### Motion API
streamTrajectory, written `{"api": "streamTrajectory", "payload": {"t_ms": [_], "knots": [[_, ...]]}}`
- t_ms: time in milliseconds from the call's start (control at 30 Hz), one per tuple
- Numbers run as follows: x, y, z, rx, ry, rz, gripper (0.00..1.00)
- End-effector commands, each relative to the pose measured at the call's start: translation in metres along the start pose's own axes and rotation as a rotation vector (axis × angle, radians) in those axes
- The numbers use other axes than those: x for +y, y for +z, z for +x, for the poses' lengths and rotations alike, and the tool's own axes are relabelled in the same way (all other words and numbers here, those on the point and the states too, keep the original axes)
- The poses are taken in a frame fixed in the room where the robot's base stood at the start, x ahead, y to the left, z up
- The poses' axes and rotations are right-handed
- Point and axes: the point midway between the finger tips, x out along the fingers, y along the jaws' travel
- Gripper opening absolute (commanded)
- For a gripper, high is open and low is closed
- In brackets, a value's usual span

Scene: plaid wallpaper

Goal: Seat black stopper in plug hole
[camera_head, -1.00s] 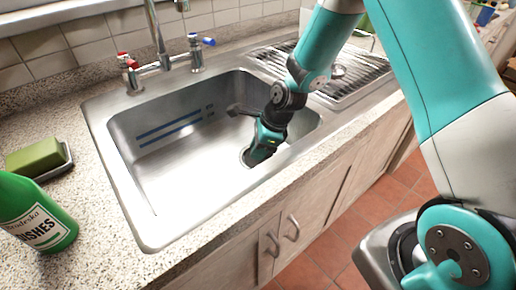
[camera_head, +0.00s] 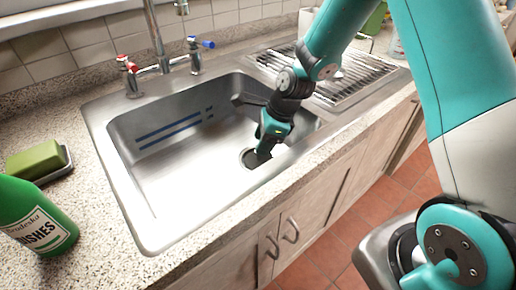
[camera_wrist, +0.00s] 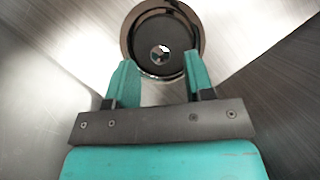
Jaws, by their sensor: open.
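The plug hole (camera_head: 247,163) is in the sink floor, toward the near right side. In the wrist view its shiny rim (camera_wrist: 201,35) rings the black stopper (camera_wrist: 158,28), a dark disc with a small shiny knob in the middle. The stopper lies inside the rim; I cannot tell whether it sits fully flush. My gripper (camera_head: 260,153) points down just above the hole. In the head view my gripper partly hides the hole.
The steel sink (camera_head: 165,185) has walls around my gripper. A tap (camera_head: 160,60) stands behind it and a ribbed drainer (camera_head: 350,85) lies to the right. A green bottle (camera_head: 35,215) and a green sponge (camera_head: 36,160) are on the left counter. The sink's left floor is clear.

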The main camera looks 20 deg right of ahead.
Motion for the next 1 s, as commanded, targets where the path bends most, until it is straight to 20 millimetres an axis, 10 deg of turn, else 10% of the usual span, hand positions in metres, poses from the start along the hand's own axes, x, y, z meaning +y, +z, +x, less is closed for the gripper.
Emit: {"api": "streamTrajectory", "payload": {"t_ms": [567,1000], "knots": [[0.009,0.009,-0.090,-0.001,0.004,-0.105,0.48],[0.182,0.073,-0.184,-0.062,0.081,-1.795,0.48]]}}
